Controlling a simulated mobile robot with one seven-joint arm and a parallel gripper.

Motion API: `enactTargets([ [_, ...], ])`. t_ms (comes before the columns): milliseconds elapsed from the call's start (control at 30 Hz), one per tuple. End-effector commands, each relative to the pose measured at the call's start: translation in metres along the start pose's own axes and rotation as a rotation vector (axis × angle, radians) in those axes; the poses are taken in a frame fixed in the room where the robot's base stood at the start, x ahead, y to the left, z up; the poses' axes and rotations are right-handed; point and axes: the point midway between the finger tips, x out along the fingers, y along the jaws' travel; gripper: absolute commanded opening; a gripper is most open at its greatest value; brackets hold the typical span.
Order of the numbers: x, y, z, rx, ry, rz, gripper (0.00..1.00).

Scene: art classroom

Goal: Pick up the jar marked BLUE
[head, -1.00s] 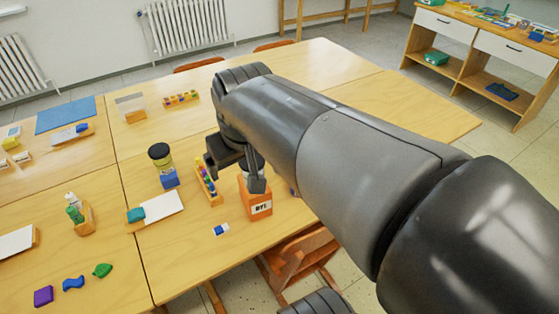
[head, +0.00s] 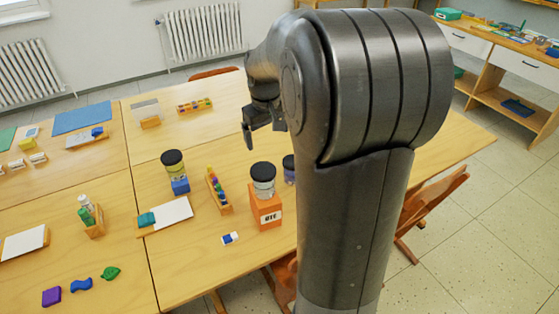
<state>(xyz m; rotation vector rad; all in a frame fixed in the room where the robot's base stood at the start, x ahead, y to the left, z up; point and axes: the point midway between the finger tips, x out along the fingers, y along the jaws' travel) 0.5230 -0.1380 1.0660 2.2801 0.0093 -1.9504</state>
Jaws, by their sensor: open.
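Three dark-lidded jars stand on the wooden table (head: 226,271). One jar, with yellowish contents (head: 174,169), stands at or on a blue block (head: 180,186). A second, pale jar (head: 263,181) stands on an orange box (head: 266,210) whose lettering is too small to read surely. A third jar, with bluish-purple contents (head: 289,173), is partly hidden behind my arm. I cannot read BLUE on any of them. My gripper (head: 259,128) is open above the table, beyond the jars, and appears empty; my arm hides part of it.
A wooden rack of coloured pieces (head: 217,192) stands left of the orange box. A white board with a teal block (head: 165,217) and a small blue-white block (head: 230,238) lie nearby. A chair (head: 425,208) is at the table's right edge.

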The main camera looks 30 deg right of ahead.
Motion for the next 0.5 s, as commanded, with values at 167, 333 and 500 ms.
enactTargets([
  [167,0.035,0.028,-0.017,-0.009,-0.042,-0.018,0.92],
  [333,0.07,0.054,-0.029,-0.02,-0.076,-0.039,0.92],
  [500,0.108,0.081,-0.036,-0.029,-0.107,-0.062,0.92],
])
